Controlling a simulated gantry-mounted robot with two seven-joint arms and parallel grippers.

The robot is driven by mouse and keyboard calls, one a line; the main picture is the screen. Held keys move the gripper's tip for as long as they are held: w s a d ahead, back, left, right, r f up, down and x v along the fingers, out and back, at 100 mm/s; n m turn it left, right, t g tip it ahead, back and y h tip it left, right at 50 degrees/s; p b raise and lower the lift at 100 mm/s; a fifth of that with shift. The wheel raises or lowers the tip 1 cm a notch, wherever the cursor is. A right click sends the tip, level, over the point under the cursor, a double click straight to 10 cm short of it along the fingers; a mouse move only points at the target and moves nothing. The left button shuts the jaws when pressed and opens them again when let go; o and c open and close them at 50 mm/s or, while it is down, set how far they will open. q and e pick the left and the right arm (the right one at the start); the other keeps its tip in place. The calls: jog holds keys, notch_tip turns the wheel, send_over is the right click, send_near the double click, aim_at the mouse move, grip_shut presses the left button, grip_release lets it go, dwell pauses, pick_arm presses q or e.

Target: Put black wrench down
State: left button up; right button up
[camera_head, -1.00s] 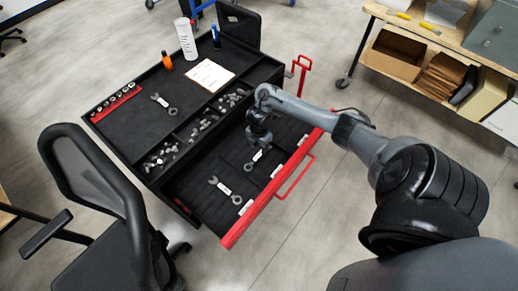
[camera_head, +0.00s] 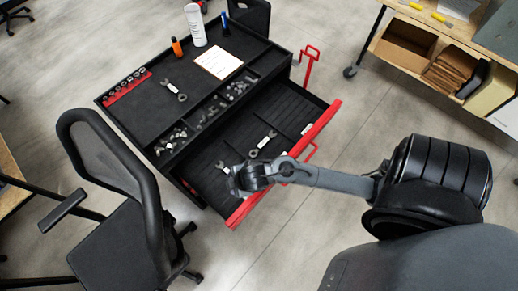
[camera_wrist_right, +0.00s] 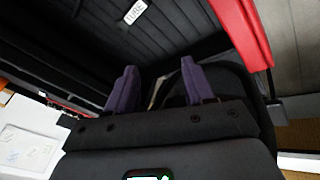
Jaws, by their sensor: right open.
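My right gripper (camera_head: 236,190) is low over the near end of the open drawer in the head view. In the right wrist view its two purple fingers (camera_wrist_right: 158,78) stand apart, with a thin pale edge between them that I cannot identify. A grey wrench (camera_head: 223,167) in the drawer is partly hidden by this gripper. A second grey wrench (camera_head: 262,144) lies in the drawer farther back, clear of the gripper. A third wrench (camera_head: 174,91) lies on the cart's top. None looks plainly black, so I cannot tell which is the black wrench. My left gripper is not in view.
The open drawer (camera_head: 285,100) has a red front edge (camera_head: 318,127), also close by in the right wrist view (camera_wrist_right: 242,30). Compartments of small parts, a socket rail (camera_head: 127,86), a white bottle (camera_head: 195,25) and a paper sheet (camera_head: 218,62) are on the cart. A chair (camera_head: 120,230) stands at left.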

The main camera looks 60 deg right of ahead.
jog(key=s+r+m+g, duration=0.1)
jog(key=s+r+m, duration=0.6)
jog(key=s, duration=0.2)
jog(key=shift+s+r+g, duration=0.2)
jog(key=shift+s+g, duration=0.1)
